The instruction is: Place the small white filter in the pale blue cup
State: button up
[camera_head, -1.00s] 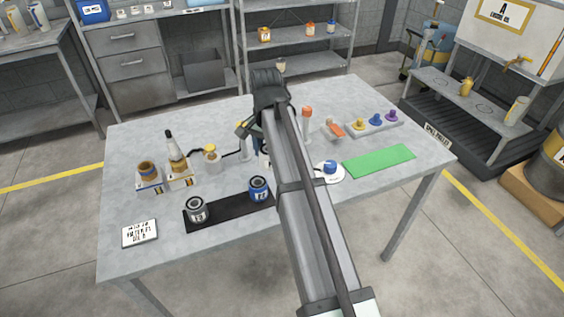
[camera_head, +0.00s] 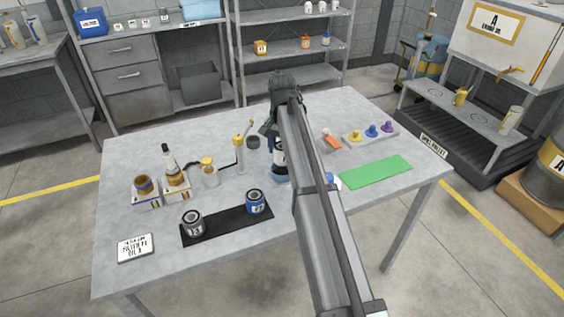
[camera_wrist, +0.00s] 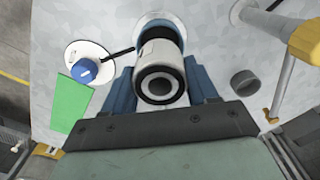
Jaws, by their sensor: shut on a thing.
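My gripper (camera_wrist: 161,66) has its blue fingers closed on the sides of the small white filter (camera_wrist: 162,50), whose dark ringed end faces the wrist camera. In the head view my gripper (camera_head: 272,132) is over the middle of the table, and the white filter (camera_head: 279,156) shows partly beside my arm. The pale blue cup (camera_head: 281,176) is just below the filter. In the wrist view the cup's pale blue rim (camera_wrist: 146,22) shows behind the filter's far end. The filter overlaps the cup, but I cannot tell whether its lower end is inside.
A yellow-topped clear cylinder (camera_head: 239,155) and a dark round cap (camera_head: 253,142) stand left of my gripper. A blue knob on a white disc (camera_wrist: 85,70) and a green mat (camera_head: 375,172) lie right of my arm. Two cans stand on a black mat (camera_head: 224,225) in front.

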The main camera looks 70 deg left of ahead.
aim_at(282, 161)
jog(key=shift+f, duration=2.6)
jog(key=shift+f, duration=0.15)
jog(key=o, duration=1.2)
jog(key=shift+c, duration=0.2)
notch_tip(282, 161, up, 12)
jog(key=shift+r, duration=0.15)
